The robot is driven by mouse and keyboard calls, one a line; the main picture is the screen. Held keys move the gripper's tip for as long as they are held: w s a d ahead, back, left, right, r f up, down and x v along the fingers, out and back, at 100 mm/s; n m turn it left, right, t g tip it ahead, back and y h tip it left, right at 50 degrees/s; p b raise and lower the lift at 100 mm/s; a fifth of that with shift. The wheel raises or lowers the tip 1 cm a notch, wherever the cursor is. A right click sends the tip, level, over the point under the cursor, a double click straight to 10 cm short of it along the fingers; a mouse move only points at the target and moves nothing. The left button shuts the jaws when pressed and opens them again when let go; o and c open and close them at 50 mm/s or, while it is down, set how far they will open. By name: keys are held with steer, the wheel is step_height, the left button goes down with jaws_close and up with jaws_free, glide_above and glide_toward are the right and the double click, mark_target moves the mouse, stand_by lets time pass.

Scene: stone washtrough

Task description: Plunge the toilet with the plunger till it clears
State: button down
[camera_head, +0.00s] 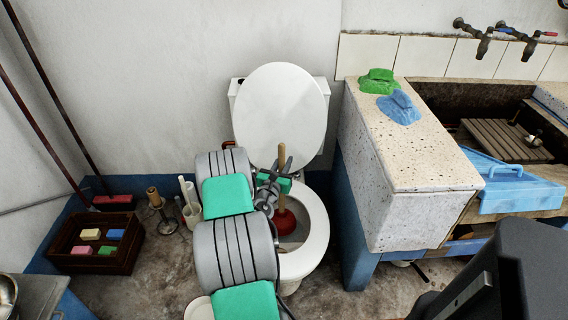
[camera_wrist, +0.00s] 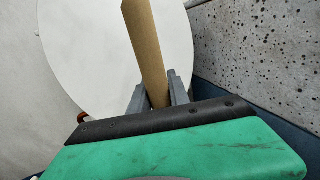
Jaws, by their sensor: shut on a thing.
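The white toilet (camera_head: 318,231) stands against the wall with its lid (camera_head: 281,112) raised. The plunger has a wooden handle (camera_head: 281,162) and a red rubber cup (camera_head: 285,222). The cup is down inside the toilet bowl, and the handle stands nearly upright above it. My gripper (camera_head: 284,186) is shut on the plunger handle over the bowl. In the wrist view the handle (camera_wrist: 147,50) rises between my gripper's two fingers (camera_wrist: 160,95), with the white lid behind. My arm hides the left part of the bowl, and the water in it cannot be made out.
A wooden crate of soaps (camera_head: 95,262), a red broom head (camera_head: 114,202) and a white brush holder (camera_head: 192,214) stand left.

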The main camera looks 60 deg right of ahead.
step_height(320, 180, up, 16)
steer(key=p, duration=1.3)
steer(key=shift+p, duration=0.3)
steer(key=shift+r, duration=0.1)
stand_by(0.4)
